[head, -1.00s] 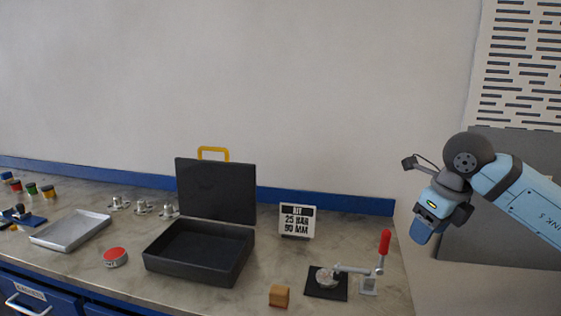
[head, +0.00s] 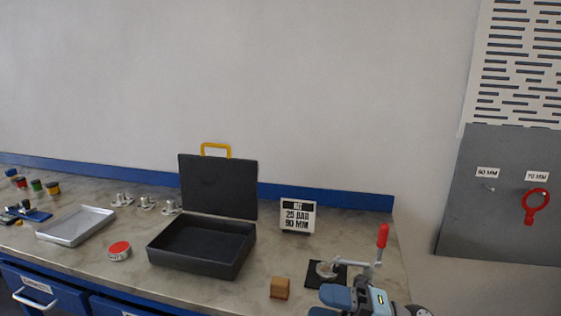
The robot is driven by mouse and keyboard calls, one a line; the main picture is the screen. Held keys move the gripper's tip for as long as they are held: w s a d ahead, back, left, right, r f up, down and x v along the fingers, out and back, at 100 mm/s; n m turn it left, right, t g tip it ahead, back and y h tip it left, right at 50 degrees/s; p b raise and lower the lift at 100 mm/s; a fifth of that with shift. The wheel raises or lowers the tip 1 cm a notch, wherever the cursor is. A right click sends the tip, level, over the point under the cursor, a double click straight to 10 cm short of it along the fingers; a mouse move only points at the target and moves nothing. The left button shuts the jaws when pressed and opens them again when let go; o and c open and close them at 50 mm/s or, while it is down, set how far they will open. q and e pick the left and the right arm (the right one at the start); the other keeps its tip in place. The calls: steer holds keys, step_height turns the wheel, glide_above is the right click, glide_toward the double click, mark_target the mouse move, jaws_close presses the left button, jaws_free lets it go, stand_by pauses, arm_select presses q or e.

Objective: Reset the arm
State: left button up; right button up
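My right arm's gripper (head: 332,302) is low at the bottom edge of the head view, in front of the toggle clamp (head: 372,262) with the red handle. Its blue fingers point left, and part of it is cut off by the frame. Whether it is open or shut is unclear, and I see nothing held in it. It partly covers the clamp's base and the black pad (head: 341,283) with a round grey metal piece (head: 326,269). My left gripper is not in view.
An open black case (head: 205,243) with an empty interior stands mid-bench. A wooden block (head: 280,288), a sign (head: 297,216), a red-topped tin (head: 119,251), a metal tray (head: 75,228) and several flanged metal parts (head: 147,203) are around it. A grey board (head: 505,225) holds a red ring tool (head: 535,206).

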steer(key=s+d+f+m+t+h, duration=0.1)
steer(key=d+f+m+t+h, duration=0.3)
steer(key=f+m+t+h, duration=0.65)
steer(key=s+d+f+m+t+h, duration=0.25)
steer(key=d+f+m+t, duration=0.35)
steer(key=m, duration=1)
steer(key=s+d+f+m+g+h, duration=0.1)
steer(key=s+f+m+g+h, duration=0.3)
steer(key=s+f+m+g, duration=0.75)
arm_select(q)
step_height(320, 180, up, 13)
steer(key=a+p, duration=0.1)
steer(key=p, duration=1.4)
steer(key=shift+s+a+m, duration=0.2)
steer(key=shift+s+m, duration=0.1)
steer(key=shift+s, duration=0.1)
arm_select(e)
step_height(320, 180, up, 8)
steer(key=s+d+n+t, duration=0.1)
steer(key=n+t, duration=0.2)
steer(key=n, duration=0.2)
steer(key=shift+s+n+t+h, duration=0.3)
steer(key=shift+s+t, duration=0.1)
